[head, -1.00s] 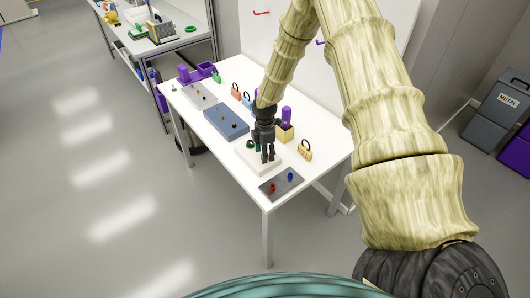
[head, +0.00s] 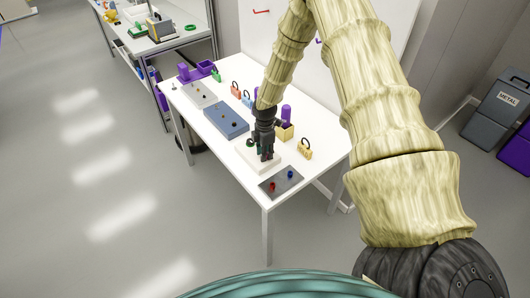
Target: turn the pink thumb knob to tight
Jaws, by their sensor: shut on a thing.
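My gripper (head: 266,158) points down over a white block (head: 247,158) near the front end of the white table. Its fingers are close together and reach down to the block's top. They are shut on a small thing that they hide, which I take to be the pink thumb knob. No pink shows in the head view, so the knob's turn angle cannot be read. A dark green round part (head: 251,143) shows on the block just left of the fingers.
A grey plate (head: 281,182) with a red knob (head: 272,187) and a blue knob (head: 290,174) lies in front. A blue panel (head: 226,119) lies behind left.

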